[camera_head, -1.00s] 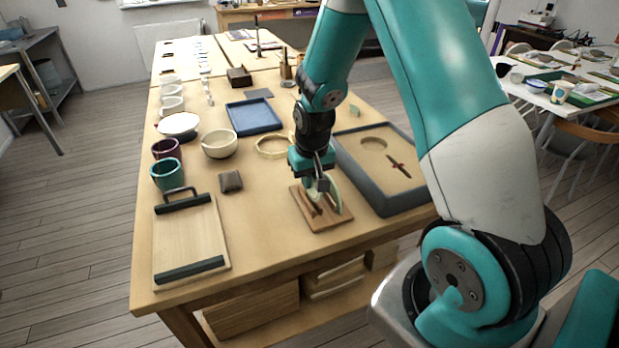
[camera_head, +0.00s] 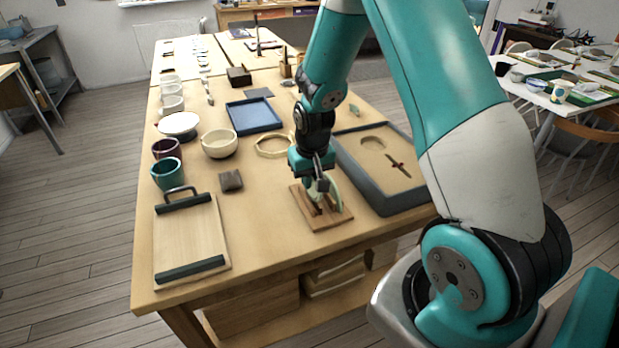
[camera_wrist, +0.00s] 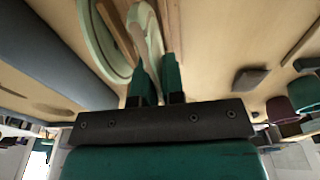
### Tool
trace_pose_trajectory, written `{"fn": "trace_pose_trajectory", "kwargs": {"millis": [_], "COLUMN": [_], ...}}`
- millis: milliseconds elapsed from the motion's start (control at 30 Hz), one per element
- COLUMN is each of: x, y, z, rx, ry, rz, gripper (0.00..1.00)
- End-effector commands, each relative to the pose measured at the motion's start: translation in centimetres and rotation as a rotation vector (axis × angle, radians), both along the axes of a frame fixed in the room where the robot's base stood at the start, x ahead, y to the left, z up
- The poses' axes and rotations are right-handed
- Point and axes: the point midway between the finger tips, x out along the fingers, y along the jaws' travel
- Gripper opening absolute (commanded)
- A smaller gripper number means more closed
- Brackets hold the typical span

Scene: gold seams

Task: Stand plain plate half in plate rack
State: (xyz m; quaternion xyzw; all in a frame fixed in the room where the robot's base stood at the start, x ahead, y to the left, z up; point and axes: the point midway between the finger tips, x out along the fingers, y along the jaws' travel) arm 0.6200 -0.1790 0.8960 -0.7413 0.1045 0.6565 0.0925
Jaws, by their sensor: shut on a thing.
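A pale green plate half (camera_head: 334,190) stands on edge at the rack, partly hidden by my gripper. In the wrist view, my gripper (camera_wrist: 158,90) is shut on a pale curved edge (camera_wrist: 146,25), taken as the plain plate half. A pale green curved rim (camera_wrist: 98,45) lies just left of it; I cannot tell whether both belong to one piece. The plate's contact with the rack is hidden.
A grey-rimmed tray (camera_head: 388,200) stands close to the right of the rack. A small dark cushion (camera_head: 231,181) and a wooden board with dark bars (camera_head: 190,240) lie to the left. The table between board and rack is clear.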

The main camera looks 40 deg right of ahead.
Motion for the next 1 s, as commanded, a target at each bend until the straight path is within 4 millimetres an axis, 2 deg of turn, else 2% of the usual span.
{"fn": "trace_pose_trajectory", "kwargs": {"millis": [1000], "x": [0.0], "y": [0.0], "z": [-1.3], "rx": [0.0], "ry": [0.0], "rz": [0.0], "gripper": [0.0]}}
